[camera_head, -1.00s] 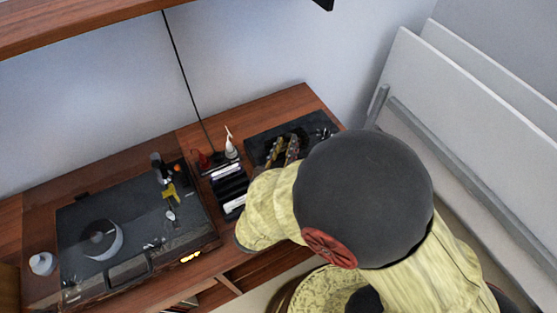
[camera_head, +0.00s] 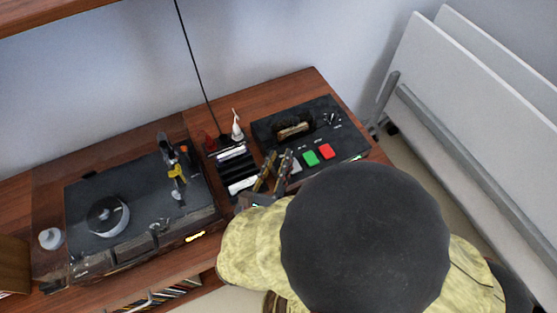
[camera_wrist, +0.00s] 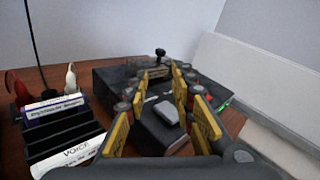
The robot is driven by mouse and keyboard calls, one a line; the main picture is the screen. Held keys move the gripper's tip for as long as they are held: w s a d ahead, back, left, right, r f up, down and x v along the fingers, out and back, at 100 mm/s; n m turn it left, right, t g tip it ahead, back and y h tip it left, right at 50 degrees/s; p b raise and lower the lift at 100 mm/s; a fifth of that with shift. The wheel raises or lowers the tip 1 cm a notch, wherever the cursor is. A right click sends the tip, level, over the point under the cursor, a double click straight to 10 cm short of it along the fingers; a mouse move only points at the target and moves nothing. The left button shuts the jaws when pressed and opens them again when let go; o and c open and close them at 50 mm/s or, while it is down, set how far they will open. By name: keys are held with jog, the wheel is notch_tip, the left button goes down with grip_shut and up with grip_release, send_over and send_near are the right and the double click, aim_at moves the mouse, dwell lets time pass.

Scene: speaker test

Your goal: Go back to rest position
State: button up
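My gripper (camera_head: 278,160) shows in the head view beyond my large dark arm joint. Its two fingers stand apart beside the black control box (camera_head: 345,128). In the wrist view my gripper (camera_wrist: 160,88) has yellow-padded fingers spread left and right, with no object clearly held between them. The control box (camera_wrist: 108,82) lies beyond and below them. A green button (camera_head: 311,158) and a red button (camera_head: 326,151) show on its top in the head view. Whether the fingers touch the box cannot be told.
A turntable (camera_head: 140,215) stands left on the wooden cabinet (camera_head: 290,92). A black rack (camera_head: 236,166) with labelled white pieces and a white pointed bottle (camera_head: 237,126) stand between turntable and box. White panels (camera_head: 470,110) lean at the right.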

dwell(0.6)
jog(key=s+d+r+m+g+h, duration=0.1)
jog(key=s+d+m+g, duration=0.2)
jog(key=d+m+g, duration=0.55)
jog(key=s+d+r+m+g+h, duration=0.1)
jog(key=s+d+m+g, duration=0.3)
jog(key=d+m, duration=0.65)
notch_tip(320, 180, up, 11)
jog(key=a+m+t+y, duration=0.2)
jog(key=m+y, duration=0.6)
jog(key=m, duration=0.7)
jog(key=shift+s+m, duration=0.25)
jog(key=shift+m, duration=0.15)
jog(key=shift+a+r, duration=0.1)
jog(key=shift+c, duration=0.9)
